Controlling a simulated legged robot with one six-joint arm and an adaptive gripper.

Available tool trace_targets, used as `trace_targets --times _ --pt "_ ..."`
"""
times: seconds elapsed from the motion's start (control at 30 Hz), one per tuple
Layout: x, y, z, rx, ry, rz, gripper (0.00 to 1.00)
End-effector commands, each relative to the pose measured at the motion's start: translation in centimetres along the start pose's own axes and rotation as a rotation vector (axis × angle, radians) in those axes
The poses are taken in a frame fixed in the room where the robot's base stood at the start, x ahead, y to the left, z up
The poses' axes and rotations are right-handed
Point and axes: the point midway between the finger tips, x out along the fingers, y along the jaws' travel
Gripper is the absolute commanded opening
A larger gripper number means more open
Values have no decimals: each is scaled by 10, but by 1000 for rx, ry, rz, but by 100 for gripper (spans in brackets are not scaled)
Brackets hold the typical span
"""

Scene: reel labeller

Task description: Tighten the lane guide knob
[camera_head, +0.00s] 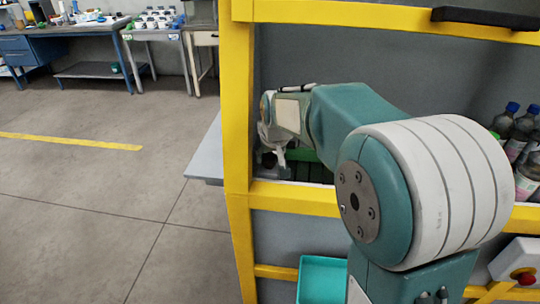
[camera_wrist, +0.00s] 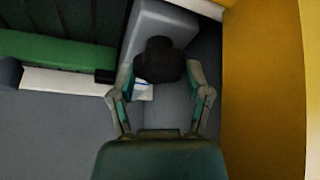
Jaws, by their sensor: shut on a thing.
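A dark round knob (camera_wrist: 160,60) sits between the two fingers of my gripper (camera_wrist: 162,88) in the wrist view. The fingers are closed in on its left and right sides. The knob lies in front of a grey block (camera_wrist: 158,22). In the head view my gripper (camera_head: 272,155) is inside the yellow frame, close to its left post. There the knob is small and hard to make out, and my arm covers much of the machine behind it.
The yellow frame (camera_head: 238,110) stands close beside my gripper; a yellow panel (camera_wrist: 260,80) fills the right of the wrist view. A green rail (camera_wrist: 60,50) runs at left. Bottles (camera_head: 522,130) stand at right. A teal bin (camera_head: 322,280) and a red button (camera_head: 524,278) sit below.

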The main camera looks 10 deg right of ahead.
Motion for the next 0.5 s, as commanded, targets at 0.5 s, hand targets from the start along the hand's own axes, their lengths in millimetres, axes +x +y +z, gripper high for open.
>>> trace_targets --times 0.5 --pt "3 -2 4 138 -13 56 15"
